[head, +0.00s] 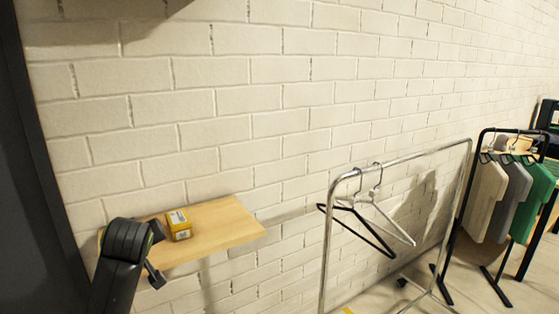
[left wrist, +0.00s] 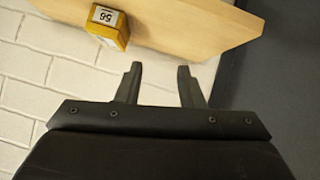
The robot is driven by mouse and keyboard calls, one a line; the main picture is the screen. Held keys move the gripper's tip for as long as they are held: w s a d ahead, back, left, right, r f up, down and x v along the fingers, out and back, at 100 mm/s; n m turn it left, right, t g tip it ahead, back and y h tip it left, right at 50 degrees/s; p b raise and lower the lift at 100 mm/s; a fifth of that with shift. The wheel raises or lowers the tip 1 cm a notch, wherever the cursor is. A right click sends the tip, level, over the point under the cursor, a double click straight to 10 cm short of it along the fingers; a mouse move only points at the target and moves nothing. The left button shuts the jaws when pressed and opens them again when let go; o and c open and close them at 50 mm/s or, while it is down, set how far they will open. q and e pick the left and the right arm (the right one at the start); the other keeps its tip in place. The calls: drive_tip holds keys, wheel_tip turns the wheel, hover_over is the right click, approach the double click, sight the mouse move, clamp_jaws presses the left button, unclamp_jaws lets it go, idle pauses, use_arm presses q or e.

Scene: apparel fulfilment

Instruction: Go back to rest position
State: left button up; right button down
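My left gripper (left wrist: 157,85) is open and empty in the left wrist view, its two dark fingers apart with bare wall between and behind them. In the head view my left arm comes in at the lower left, with the gripper (head: 152,268) beside the front edge of a wooden shelf (head: 225,222). A small yellow box (head: 180,225) sits on that shelf. The box also shows in the left wrist view (left wrist: 108,26), beyond the fingers and apart from them, with a white label on it. My right gripper is in neither view.
A chrome rail (head: 428,153) holds a black hanger (head: 361,226) and a white hanger (head: 388,216). A black rack (head: 466,200) with beige, grey and green garments stands further right. A white brick wall (head: 250,100) runs behind. A dark upright panel (head: 30,170) is at the far left.

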use_arm(q)
drive_tip(key=s+f+m+g+h, duration=0.2)
drive_tip(key=s+f+m+g, duration=0.15)
drive_tip(key=s+f, duration=1.6)
drive_tip(key=s+d+f+m+g, duration=0.15)
drive_tip(key=s+f, duration=0.25)
drive_tip(key=s, duration=0.7)
drive_tip(key=s+f+m+g, duration=0.1)
drive_tip(key=s+f+m, duration=0.2)
drive_tip(key=s, duration=0.7)
wheel_tip(320, 180, down, 24)
drive_tip(key=a+g+h, duration=0.1)
drive_tip(key=a+g, duration=0.1)
drive_tip(key=s+d+f, duration=0.1)
drive_tip(key=s+f, duration=1.4)
drive_tip(key=f, duration=0.2)
drive_tip(key=shift+d+g+h, duration=0.2)
drive_tip(key=shift+g+h, duration=0.1)
drive_tip(key=shift+g, duration=0.1)
